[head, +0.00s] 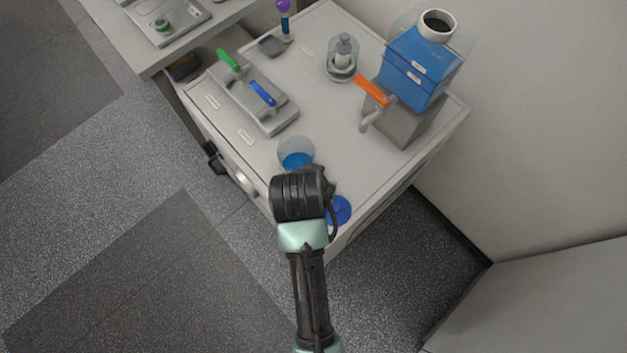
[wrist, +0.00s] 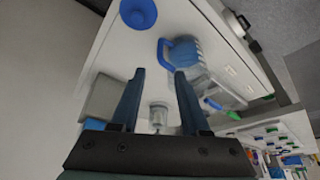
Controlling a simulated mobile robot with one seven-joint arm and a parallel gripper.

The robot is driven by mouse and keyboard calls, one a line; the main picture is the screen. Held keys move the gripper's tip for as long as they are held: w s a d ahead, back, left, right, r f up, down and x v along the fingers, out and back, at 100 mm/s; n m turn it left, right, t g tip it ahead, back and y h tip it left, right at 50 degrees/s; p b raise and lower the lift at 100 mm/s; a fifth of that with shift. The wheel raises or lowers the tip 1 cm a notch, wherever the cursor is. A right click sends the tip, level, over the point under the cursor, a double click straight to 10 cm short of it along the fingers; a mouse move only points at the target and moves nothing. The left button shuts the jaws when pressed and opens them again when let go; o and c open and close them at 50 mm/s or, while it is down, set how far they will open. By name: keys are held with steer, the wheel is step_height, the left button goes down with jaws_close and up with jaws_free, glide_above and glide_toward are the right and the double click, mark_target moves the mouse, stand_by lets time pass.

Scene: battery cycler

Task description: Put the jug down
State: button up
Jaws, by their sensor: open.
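The jug (head: 295,152) is clear with blue liquid inside and stands upright on the light-grey worktop, near its front edge. In the wrist view the jug (wrist: 188,50) shows its blue handle on the side towards my gripper. My gripper (wrist: 159,74) is open, with nothing between its fingers. The handle shows just beyond the fingertips; no contact is visible, and the exact gap cannot be told. In the head view my wrist hides the fingers and covers the worktop just in front of the jug.
A blue round lid or disc (head: 340,210) lies at the near corner. A blue tank (head: 418,62) with an orange tap lever (head: 372,90) sits on a grey stand (head: 405,120). A tray (head: 262,103) with green and blue handles and a glass vessel (head: 342,58) stand farther back.

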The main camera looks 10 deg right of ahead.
steer(key=w+a+r+n+t, duration=0.1)
steer(key=w+r+t, duration=0.35)
steer(key=r, duration=0.85)
steer(key=w+a+r+t, duration=0.1)
steer(key=w+r+t, duration=0.35)
steer(key=r, duration=0.75)
steer(key=w+r+n+t, duration=0.1)
steer(key=w+r+t, duration=0.35)
steer(key=r, duration=0.85)
steer(key=s+r+n+t, duration=0.1)
steer(key=s+r+t, duration=0.3)
steer(key=r, duration=0.9)
steer(key=s+r+n+t+y, duration=0.1)
steer(key=s+r+t, duration=0.4)
steer(key=r, duration=0.9)
steer(key=s+a, duration=0.1)
steer(key=s, duration=0.1)
steer(key=shift+s, duration=0.4)
steer(key=shift+t, duration=0.25)
